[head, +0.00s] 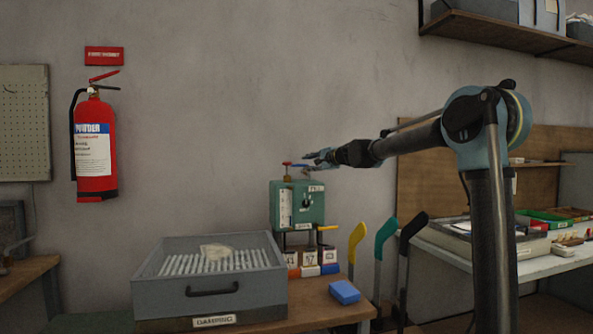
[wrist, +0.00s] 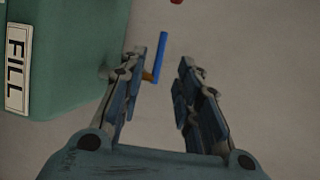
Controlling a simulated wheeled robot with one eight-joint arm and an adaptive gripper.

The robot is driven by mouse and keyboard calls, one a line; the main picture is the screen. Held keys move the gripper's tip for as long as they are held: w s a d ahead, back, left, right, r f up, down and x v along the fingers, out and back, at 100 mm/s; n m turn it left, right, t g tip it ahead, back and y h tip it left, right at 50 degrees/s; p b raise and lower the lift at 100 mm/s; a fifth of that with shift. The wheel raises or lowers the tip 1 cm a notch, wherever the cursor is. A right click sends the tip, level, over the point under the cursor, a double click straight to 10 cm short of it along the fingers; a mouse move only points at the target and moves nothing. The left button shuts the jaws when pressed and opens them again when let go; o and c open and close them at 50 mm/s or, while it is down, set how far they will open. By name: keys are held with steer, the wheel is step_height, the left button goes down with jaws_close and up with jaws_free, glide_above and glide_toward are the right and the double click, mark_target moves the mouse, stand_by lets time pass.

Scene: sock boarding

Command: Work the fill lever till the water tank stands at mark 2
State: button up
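The green tank unit (head: 312,205) stands on the wooden bench, with a white gauge strip (head: 285,208) on its front. The gauge marks and water level are too small to read. A red handle (head: 287,163) and a blue lever (head: 301,166) show at its top. My gripper (head: 312,157) is beside these handles at the top right. In the wrist view, the FILL label (wrist: 17,68) is on the green housing at left. The blue lever (wrist: 163,58) on a brass stub shows between the spread fingers of my gripper (wrist: 164,62), nearer the left one.
A grey drying box (head: 210,282) stands left of the unit. A blue block (head: 344,291) lies at the bench's front right. Yellow and teal paddle shapes (head: 386,238) stand right of the bench. A fire extinguisher (head: 95,150) hangs on the wall.

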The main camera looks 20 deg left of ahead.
mark_target(297, 165)
steer(key=x, duration=1)
steer(key=shift+w+a+f, duration=0.1)
steer(key=shift+w+a, duration=0.1)
steer(key=shift+a, duration=0.1)
jaws_close()
